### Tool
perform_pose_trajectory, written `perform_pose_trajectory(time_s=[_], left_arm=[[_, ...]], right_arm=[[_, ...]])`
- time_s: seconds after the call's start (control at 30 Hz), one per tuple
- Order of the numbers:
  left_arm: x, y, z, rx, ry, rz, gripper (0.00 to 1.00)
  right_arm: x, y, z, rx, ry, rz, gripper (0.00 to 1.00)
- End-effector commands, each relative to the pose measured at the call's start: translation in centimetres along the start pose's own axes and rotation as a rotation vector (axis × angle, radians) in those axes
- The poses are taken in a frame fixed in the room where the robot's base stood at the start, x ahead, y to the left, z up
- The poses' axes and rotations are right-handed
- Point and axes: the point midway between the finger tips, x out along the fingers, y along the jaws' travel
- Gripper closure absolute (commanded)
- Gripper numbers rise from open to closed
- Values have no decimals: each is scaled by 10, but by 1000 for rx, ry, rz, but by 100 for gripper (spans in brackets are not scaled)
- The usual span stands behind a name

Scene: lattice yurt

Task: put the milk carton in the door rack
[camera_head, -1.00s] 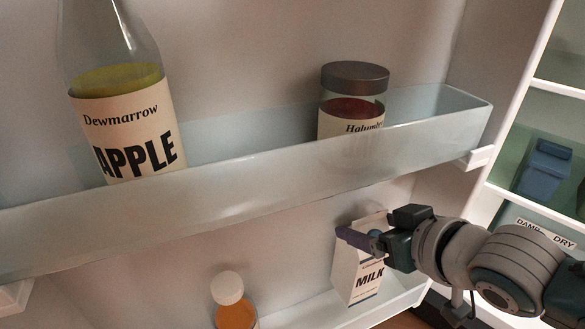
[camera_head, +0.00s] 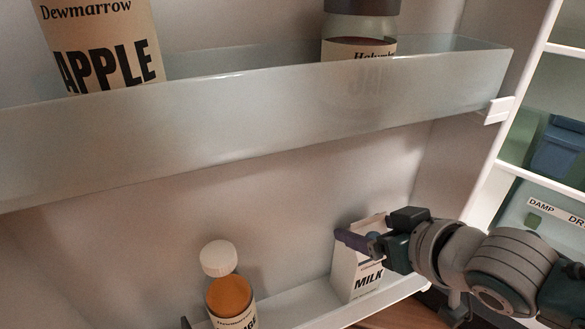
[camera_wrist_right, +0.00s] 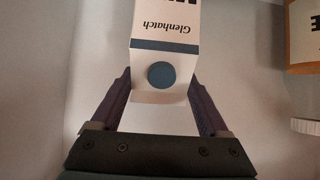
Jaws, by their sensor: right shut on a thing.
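The white milk carton (camera_head: 368,272), marked MILK, is upright at the right end of the lower door rack (camera_head: 388,301). Its base is at the rack's front wall; I cannot tell whether it touches the floor of the rack. My right gripper (camera_head: 362,242) is shut on the carton's upper part, reaching in from the right. In the right wrist view, the carton (camera_wrist_right: 165,42) with its blue round cap (camera_wrist_right: 161,75) sits between the two fingers of the right gripper (camera_wrist_right: 160,96). My left gripper is not in view.
An orange bottle with a white cap (camera_head: 218,258) stands left of the carton in the lower rack, with a gap between. The upper rack (camera_head: 250,115) holds an apple bottle (camera_head: 100,45) and a dark-lidded jar (camera_head: 358,48). Fridge shelves with a blue bin (camera_head: 558,150) are at right.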

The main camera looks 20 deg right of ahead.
Motion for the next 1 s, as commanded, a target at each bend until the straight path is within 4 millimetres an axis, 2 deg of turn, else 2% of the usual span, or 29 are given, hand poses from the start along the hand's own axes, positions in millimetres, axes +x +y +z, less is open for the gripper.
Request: perform_pose_trajectory(time_s=[0.2, 0.23, 0.4, 0.63, 0.73, 0.87, 1.0], left_arm=[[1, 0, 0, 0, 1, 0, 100], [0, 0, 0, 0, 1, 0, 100], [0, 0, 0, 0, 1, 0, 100], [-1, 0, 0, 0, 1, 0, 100], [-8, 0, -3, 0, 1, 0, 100], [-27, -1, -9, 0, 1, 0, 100], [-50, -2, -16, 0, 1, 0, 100]], right_arm=[[1, 0, -1, -1, 6, -1, 100], [0, 0, 1, -1, 0, 0, 18], [0, 0, 1, -1, 0, 0, 0], [0, 0, 0, -1, 0, 0, 0], [-7, 0, -2, 0, -2, 0, 0], [-31, 0, -6, 0, -3, 0, 0], [-65, 0, -6, 2, -4, 0, 0]])
